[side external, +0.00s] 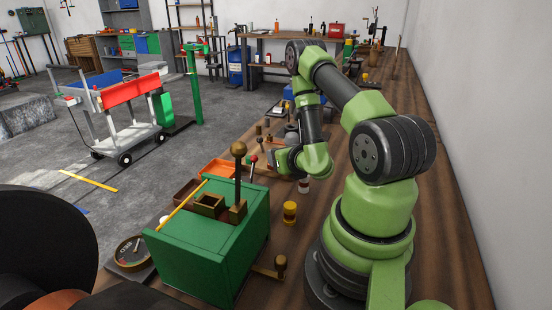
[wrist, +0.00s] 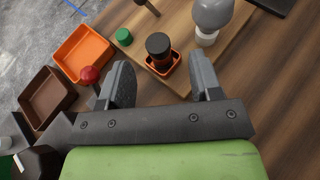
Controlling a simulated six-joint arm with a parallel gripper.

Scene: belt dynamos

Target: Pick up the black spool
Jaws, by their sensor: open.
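The black spool (wrist: 158,45) shows in the wrist view as a dark upright cylinder with a wider flat top. It stands in a small orange dish (wrist: 171,73) on a wooden board. My gripper (wrist: 159,66) is open and empty, with one finger to the left and one to the right of the spool's line. The spool lies ahead of the fingertips, apparently not touched. In the side external view my gripper (side external: 286,160) is low over the bench behind the green box, and I cannot make out the spool there.
In the wrist view, a red-knobbed lever (wrist: 89,75) is close to the left finger. An orange tray (wrist: 83,54), a brown tray (wrist: 46,97) and a green cylinder (wrist: 123,36) lie left. A grey bulb (wrist: 213,14) stands right. A green box (side external: 215,250) fills the bench front.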

